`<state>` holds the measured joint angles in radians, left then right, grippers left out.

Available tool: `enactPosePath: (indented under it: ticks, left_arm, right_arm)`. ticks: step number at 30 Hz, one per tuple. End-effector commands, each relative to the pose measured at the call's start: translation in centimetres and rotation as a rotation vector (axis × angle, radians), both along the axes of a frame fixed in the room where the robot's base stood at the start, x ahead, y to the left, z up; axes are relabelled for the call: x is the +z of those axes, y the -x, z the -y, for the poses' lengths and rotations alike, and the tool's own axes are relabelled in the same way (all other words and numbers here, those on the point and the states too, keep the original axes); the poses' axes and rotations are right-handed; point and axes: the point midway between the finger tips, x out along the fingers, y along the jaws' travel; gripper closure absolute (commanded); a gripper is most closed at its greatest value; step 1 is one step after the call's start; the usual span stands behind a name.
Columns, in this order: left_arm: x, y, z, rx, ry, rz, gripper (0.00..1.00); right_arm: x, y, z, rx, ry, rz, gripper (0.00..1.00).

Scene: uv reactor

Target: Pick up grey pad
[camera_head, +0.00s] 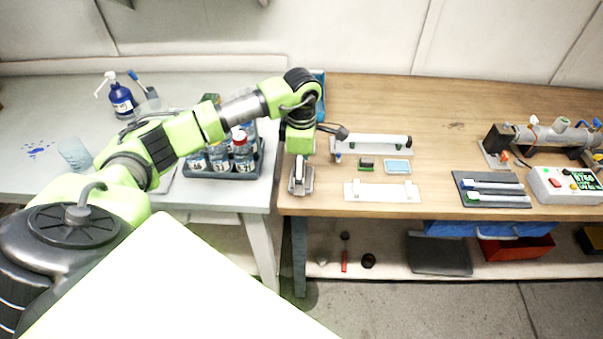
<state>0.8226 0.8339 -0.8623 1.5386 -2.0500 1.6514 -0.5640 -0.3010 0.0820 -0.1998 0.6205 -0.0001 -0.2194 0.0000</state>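A flat dark grey pad (440,256) lies on the lower shelf under the wooden bench. A second dark grey mat (463,184) lies on the bench top with two tubes with coloured ends across it. I cannot tell which of them is the grey pad. My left gripper (300,190) points down at the left end of the wooden bench, well left of both. It is small and seen from above, so its fingers cannot be made out as open or shut. My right gripper is out of view.
White holders (382,192), a small green-and-dark block (366,163) and a light blue pad (397,167) lie right of my gripper. A bottle rack (215,170) stands left. A control box (565,185) and a metal cylinder (550,135) stand right. The bench's back middle is clear.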

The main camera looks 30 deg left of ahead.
Motion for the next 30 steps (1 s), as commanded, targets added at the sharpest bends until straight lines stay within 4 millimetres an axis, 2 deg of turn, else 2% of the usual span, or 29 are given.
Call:
enactPosePath:
  ticks: [8, 12, 13, 23, 30]
  left_arm:
    - [-0.4, 0.0, 0.0, -0.001, 0.000, 0.001, 0.26]
    - [-0.4, 0.0, 0.0, 0.000, 0.000, 0.001, 0.63]
    - [-0.4, 0.0, 0.0, 0.000, 0.000, 0.001, 0.68]
    - [-0.3, 0.0, 0.0, 0.000, 0.000, 0.001, 0.68]
    - [1.4, -0.2, -0.1, 0.001, -0.001, 0.005, 0.68]
  right_arm:
    - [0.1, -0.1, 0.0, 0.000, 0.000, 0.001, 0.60]
    - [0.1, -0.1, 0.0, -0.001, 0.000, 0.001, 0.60]
    - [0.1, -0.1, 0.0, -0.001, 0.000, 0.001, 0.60]
    - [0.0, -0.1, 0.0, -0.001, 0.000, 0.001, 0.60]
    - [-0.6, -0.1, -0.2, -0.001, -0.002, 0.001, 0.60]
